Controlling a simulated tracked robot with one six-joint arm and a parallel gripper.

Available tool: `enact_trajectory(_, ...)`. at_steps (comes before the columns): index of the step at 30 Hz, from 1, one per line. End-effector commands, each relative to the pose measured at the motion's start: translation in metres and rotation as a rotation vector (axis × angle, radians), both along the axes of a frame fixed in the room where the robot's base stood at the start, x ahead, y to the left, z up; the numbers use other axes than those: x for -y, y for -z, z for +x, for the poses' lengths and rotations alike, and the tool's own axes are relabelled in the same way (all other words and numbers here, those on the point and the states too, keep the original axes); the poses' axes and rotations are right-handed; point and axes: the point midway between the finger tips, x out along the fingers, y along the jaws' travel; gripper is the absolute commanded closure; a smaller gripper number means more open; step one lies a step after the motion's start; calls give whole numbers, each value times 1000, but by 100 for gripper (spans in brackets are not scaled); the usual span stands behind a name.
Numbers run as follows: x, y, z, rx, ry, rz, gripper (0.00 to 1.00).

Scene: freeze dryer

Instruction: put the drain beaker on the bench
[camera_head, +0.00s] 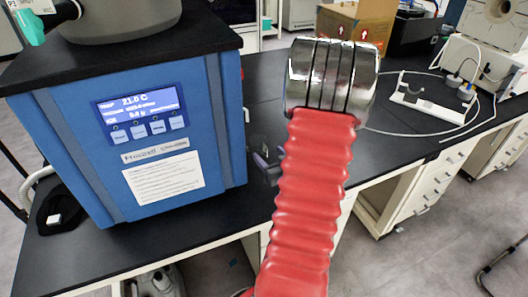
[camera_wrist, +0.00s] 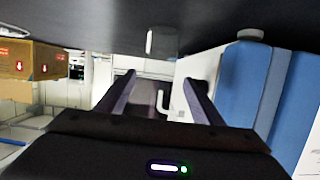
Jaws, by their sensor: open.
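In the wrist view, which is upside down, a small pale cylinder (camera_wrist: 162,41) stands against the dark bench top (camera_wrist: 70,18). It looks like the drain beaker, but its details are blurred. My gripper (camera_wrist: 160,78) is open, with its two dark fingers apart and nothing clearly held between them. The cylinder appears beyond the fingertips, roughly in line with the gap. In the head view, my gripper (camera_head: 266,160) shows only partly beside the freeze dryer (camera_head: 210,130), mostly hidden by my red arm. I cannot clearly make out the beaker there.
The blue freeze dryer stands close to the gripper, at right in the wrist view (camera_wrist: 252,85). A thin white tube or hook (camera_wrist: 161,103) shows between the fingers. A cardboard box (camera_head: 355,25) and a white device (camera_head: 430,95) stand farther right. Bare bench (camera_head: 385,145) lies right of my arm.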

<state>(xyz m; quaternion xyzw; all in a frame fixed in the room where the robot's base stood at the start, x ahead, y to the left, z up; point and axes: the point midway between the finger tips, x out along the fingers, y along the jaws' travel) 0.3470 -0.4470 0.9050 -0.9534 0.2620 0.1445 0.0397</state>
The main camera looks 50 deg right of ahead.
Motion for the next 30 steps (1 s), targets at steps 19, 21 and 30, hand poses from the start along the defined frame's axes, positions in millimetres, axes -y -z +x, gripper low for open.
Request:
enact_trajectory(19, -6, -4, -11, 0, 0, 0, 39)
enact_trajectory(21, -6, -4, -11, 0, 0, 0, 39)
enact_trajectory(30, -6, -4, -11, 0, 0, 0, 39)
